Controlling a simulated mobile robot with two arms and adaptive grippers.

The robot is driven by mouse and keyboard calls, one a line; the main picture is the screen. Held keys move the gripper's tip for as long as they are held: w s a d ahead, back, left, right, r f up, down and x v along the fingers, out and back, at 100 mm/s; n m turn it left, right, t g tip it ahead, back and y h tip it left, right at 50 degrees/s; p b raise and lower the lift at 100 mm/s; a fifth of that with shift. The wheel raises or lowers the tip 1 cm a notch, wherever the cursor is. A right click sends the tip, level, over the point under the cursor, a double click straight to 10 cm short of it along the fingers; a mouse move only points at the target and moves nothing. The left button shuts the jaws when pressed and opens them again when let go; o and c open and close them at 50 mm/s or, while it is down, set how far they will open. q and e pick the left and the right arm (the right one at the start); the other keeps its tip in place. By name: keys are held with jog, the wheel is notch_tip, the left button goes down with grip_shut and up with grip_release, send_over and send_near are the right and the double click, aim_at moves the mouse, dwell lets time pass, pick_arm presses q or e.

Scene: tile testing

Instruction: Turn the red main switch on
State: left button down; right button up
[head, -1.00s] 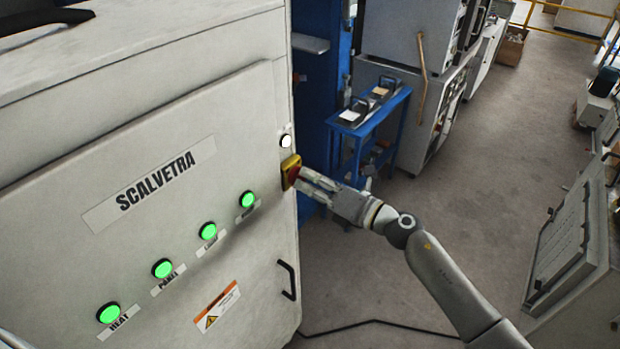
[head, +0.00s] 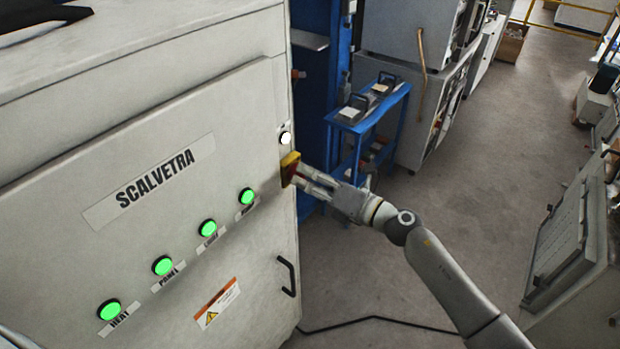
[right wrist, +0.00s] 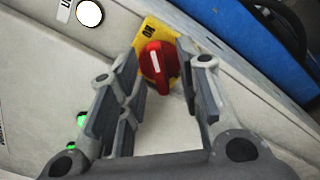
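The red main switch (head: 288,173) is a red knob on a yellow plate (head: 291,158) at the right edge of the machine's front. In the right wrist view the red knob (right wrist: 158,63) carries a white line, tilted slightly from the picture's vertical, and part of a label shows on the yellow plate (right wrist: 150,31). My right gripper (head: 304,181) is in front of the switch. In the right wrist view its two fingers (right wrist: 165,68) are apart, with the knob showing between the tips; whether they touch it I cannot tell. My left gripper is not in view.
A lit white lamp (head: 285,138) sits above the switch. Several lit green buttons (head: 247,196) run along the panel, and a black handle (head: 287,276) is below. A blue cart (head: 370,120) stands behind my right arm. Open floor (head: 490,170) lies to the right.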

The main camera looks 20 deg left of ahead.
jog(key=v, duration=1.2)
dwell(0.3)
